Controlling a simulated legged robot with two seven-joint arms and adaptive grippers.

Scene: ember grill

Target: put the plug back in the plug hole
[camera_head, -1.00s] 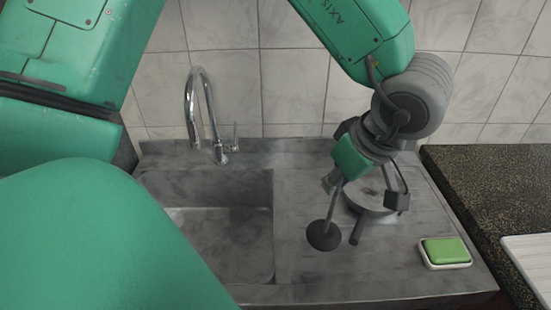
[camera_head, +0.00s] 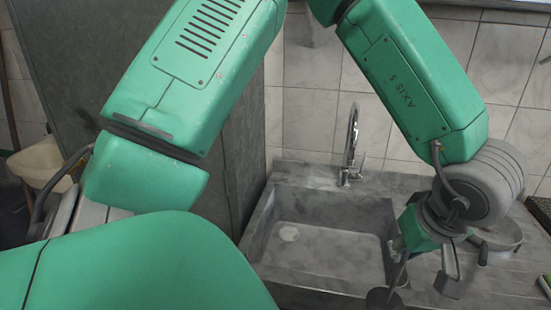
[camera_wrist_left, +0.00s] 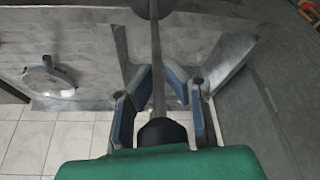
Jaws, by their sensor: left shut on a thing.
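My left gripper (camera_head: 420,266) is shut on the plug, a dark disc (camera_head: 383,299) at the lower end of a long thin grey rod. The rod also shows between the two fingers in the left wrist view (camera_wrist_left: 157,88). My right gripper is not in view.
The grey sink basin (camera_head: 330,245) is empty, with raised walls. A curved metal tap (camera_head: 352,150) stands behind it. A round grey pan (camera_head: 499,233) lies on the drainboard at the right. A dark grey panel (camera_head: 150,150) stands left of the sink.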

